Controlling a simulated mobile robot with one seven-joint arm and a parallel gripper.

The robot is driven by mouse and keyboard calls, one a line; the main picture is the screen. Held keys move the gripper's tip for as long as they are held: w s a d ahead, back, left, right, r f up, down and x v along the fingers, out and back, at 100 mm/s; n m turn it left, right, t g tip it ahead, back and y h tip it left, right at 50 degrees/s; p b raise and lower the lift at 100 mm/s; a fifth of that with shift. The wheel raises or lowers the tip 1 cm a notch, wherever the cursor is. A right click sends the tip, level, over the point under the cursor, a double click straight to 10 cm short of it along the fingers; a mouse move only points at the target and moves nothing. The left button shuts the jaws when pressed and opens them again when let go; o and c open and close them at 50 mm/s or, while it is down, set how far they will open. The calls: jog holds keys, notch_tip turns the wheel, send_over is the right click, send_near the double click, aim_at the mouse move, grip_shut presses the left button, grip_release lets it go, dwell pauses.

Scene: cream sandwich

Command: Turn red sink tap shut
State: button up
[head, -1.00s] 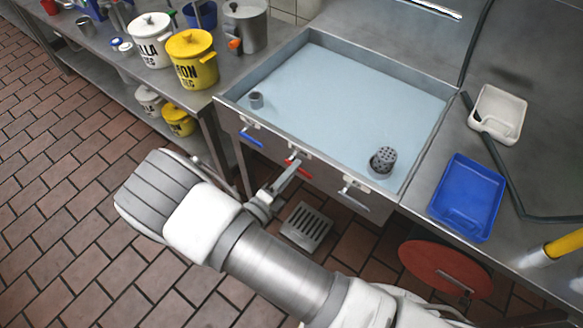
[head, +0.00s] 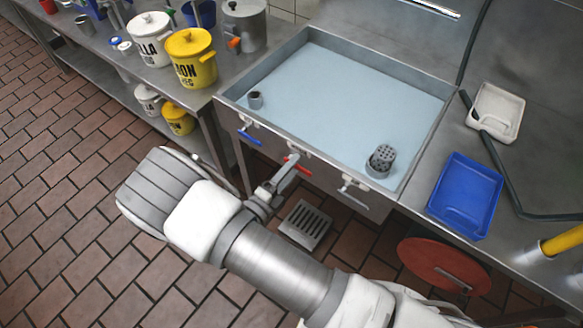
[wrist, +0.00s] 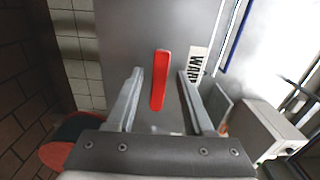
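The red tap lever (head: 303,171) is on the front face of the sink (head: 328,163), between a blue lever (head: 249,137) and a grey one (head: 352,199). My gripper (head: 291,163) is at the red lever, and its fingers cover part of it in the head view. In the wrist view, the red lever (wrist: 159,82) stands nearly upright in the picture between the two fingers of my gripper (wrist: 160,74). A gap shows on each side of the lever, so the gripper is open and not closed on it.
Pale blue water fills the sink basin (head: 340,100). A blue tray (head: 466,197) and a white tray (head: 495,112) lie on the right counter. Yellow (head: 191,60) and white (head: 150,40) pots stand at left. A floor drain (head: 305,224) is below.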

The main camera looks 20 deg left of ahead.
jog(key=v, duration=1.7)
jog(key=shift+s, duration=0.25)
jog(key=w+d+r+m+g+h+p, duration=0.1)
jog(key=w+d+r+m+g+h, duration=0.2)
jog(key=w+d+r+m+g, duration=0.6)
jog(key=w+d+r+m+g+h, duration=0.2)
jog(key=w+d+r+m+g, duration=0.3)
jog(key=d+r+m, duration=0.85)
jog(key=s+d+r+m+y+p, duration=0.1)
jog(key=s+d+r+m+y, duration=0.1)
jog(key=m, duration=0.7)
jog(key=s+d+r+m+t+y, duration=0.1)
jog(key=s+d+r+m+y, duration=0.1)
jog(key=d+r+m+y, duration=0.2)
jog(key=s+d+r+m+t+y+p, duration=0.1)
jog(key=d+r+m, duration=0.6)
jog(key=m, duration=0.9)
jog(key=shift+s+d+r+y+p, duration=0.3)
jog(key=shift+s+d+r+y, duration=0.15)
jog(key=shift+s+y, duration=0.35)
